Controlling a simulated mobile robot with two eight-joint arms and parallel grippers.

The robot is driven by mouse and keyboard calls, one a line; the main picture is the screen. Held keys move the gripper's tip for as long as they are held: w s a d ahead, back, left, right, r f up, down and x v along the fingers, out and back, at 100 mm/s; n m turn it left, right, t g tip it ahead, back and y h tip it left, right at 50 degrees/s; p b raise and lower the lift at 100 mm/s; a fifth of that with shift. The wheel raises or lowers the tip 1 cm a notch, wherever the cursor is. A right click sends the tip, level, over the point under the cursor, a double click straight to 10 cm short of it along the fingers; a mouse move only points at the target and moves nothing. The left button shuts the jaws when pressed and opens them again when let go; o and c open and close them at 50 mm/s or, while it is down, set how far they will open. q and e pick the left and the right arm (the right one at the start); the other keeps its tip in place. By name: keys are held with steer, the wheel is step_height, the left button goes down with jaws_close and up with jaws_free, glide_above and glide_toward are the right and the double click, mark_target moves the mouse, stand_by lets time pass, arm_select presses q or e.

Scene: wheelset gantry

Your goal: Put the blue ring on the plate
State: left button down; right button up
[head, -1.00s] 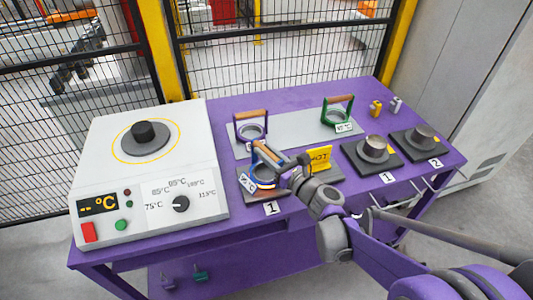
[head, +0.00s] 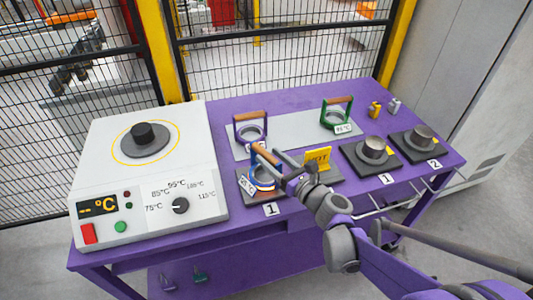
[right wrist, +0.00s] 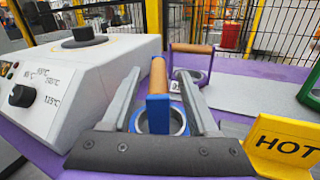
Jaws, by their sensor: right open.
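The blue ring (head: 262,180) has an upright blue frame with a wooden handle. My right gripper (head: 273,167) is open at the ring. In the right wrist view the handle stands between its two fingers (right wrist: 166,74), with gaps visible on both sides. The round grey plate (head: 150,149) with a dark cylinder on it is on top of the white heater at the left. My left gripper is out of view.
The white heater box (head: 188,140) fills the table's left side. A purple ring (head: 250,134) and a green ring (head: 336,117) stand on a grey strip behind. Two dark pads with metal cylinders (head: 374,148) are at the right. A mesh fence stands behind the table.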

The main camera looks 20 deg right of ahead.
steer(key=v, duration=0.9)
steer(key=shift+s, duration=0.2)
steer(key=s+a+f+n+g, duration=0.8)
steer(key=s+n, duration=0.1)
steer(key=n, duration=0.8)
steer(key=s+d+f+n+g+h, duration=0.1)
steer(key=s+d+f+n+h, duration=0.1)
steer(key=s+n, duration=0.3)
steer(key=s+d+f+n+g+h, duration=0.2)
steer(key=s+d+n+h, duration=0.2)
steer(key=n, duration=0.6)
steer(key=shift+s+f+n+g+h, duration=0.35)
steer(key=shift+s+h, duration=0.35)
steer(key=shift+s, duration=0.2)
steer(key=shift+d, duration=0.1)
